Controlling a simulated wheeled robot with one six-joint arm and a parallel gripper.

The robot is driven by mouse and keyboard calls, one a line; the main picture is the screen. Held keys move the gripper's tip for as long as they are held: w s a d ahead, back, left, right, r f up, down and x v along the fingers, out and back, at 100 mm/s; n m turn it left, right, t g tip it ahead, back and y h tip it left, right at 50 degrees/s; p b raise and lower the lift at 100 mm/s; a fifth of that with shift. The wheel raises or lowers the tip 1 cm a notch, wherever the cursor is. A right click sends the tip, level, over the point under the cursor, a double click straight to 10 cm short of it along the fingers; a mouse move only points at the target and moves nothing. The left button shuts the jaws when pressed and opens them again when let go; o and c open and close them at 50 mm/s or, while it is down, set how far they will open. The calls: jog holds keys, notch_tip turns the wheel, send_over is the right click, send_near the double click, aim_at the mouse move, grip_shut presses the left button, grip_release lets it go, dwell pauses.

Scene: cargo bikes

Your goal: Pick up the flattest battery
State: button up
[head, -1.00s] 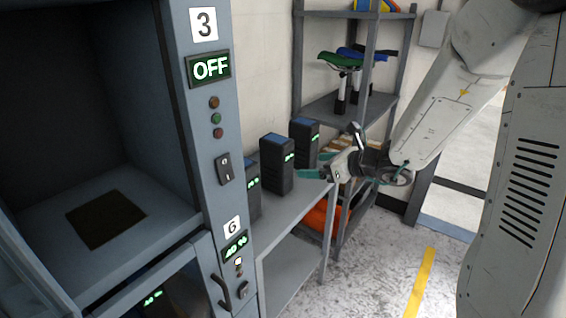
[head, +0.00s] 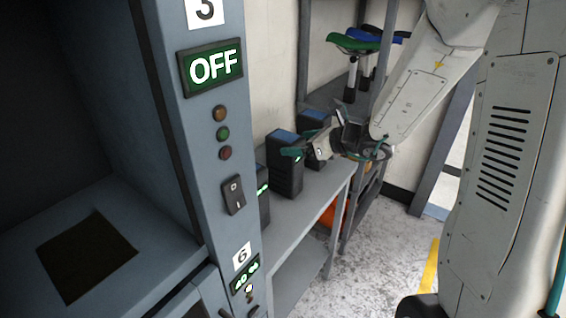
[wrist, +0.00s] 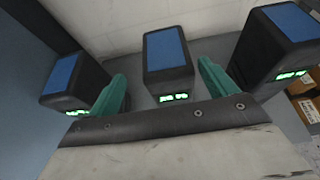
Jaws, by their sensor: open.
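Three dark batteries with blue tops and green displays stand upright in a row on a grey shelf (head: 312,200). In the head view the near battery (head: 264,208) is mostly hidden by the cabinet post. The middle battery (head: 285,178) and far battery (head: 316,118) are partly covered by my gripper (head: 294,152). In the wrist view I see the left battery (wrist: 72,83), middle battery (wrist: 167,57) and right battery (wrist: 277,47). The display digits are too small to read surely. My gripper is open and empty, its teal fingers apart, with the middle battery between them in view; contact cannot be told.
A grey charging cabinet (head: 205,150) stands at the left, with an open bay and a lit OFF panel (head: 211,67). A rack with bike saddles (head: 354,43) stands behind. Cardboard boxes (wrist: 305,105) show at the right of the wrist view. Floor is clear at lower right.

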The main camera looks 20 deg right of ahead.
aim_at(292, 138)
jog(key=shift+w+a+f, duration=0.2)
jog(key=shift+w+f, duration=0.1)
jog(key=shift+w, duration=0.35)
jog(key=x, duration=0.4)
jog(key=shift+w+a+r, duration=0.1)
jog(key=shift+w+r, duration=0.1)
jog(key=shift+w, duration=0.3)
grip_shut()
jog(key=shift+r, duration=0.15)
